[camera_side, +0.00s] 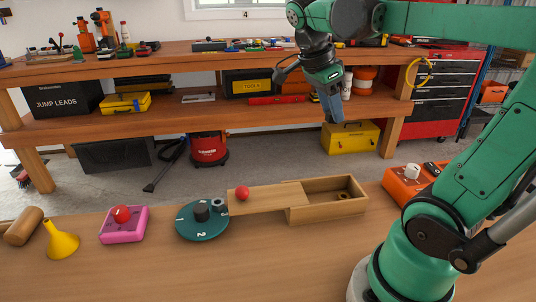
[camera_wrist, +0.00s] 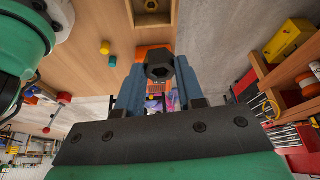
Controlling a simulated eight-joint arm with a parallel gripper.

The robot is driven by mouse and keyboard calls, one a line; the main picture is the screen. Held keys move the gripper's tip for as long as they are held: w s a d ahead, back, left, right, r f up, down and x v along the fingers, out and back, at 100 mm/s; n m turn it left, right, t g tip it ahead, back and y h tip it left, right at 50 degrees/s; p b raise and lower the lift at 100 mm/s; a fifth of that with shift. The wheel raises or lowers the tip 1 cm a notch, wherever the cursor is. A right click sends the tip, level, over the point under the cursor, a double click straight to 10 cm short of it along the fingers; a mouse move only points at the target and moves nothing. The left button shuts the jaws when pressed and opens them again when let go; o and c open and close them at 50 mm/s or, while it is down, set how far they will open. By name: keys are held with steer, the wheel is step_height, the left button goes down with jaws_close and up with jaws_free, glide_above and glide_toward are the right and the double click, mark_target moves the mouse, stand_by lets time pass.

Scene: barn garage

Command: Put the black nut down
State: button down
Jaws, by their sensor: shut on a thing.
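My gripper (camera_side: 331,108) hangs in the air, pointing down, well above the workbench and to the upper right of the open wooden box in the side view. In the wrist view my gripper (camera_wrist: 158,85) has its two blue fingers closed on the black nut (camera_wrist: 159,66), a dark hexagonal ring with a hole. The nut is held at the fingertips, clear of any surface. In the side view I cannot make it out clearly at the fingers.
The wooden box (camera_side: 297,217) has its lid (camera_side: 265,205) slid left; a brownish nut (camera_side: 343,196) lies inside. A teal dial (camera_side: 203,232), pink box (camera_side: 122,232), yellow funnel (camera_side: 62,243) and orange box (camera_side: 398,188) stand around. Bare bench lies in front.

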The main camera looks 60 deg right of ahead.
steer(key=shift+s+d+m, duration=0.15)
steer(key=shift+s+m, duration=0.35)
steer(key=shift+m, duration=0.1)
steer(key=shift+s+f+g, duration=0.1)
steer(key=shift+f+g, duration=0.2)
steer(key=shift+f, duration=0.1)
step_height(320, 180, down, 19)
steer(key=shift+f, duration=0.1)
steer(key=shift+f, duration=0.1)
steer(key=c, duration=0.8)
jaws_free()
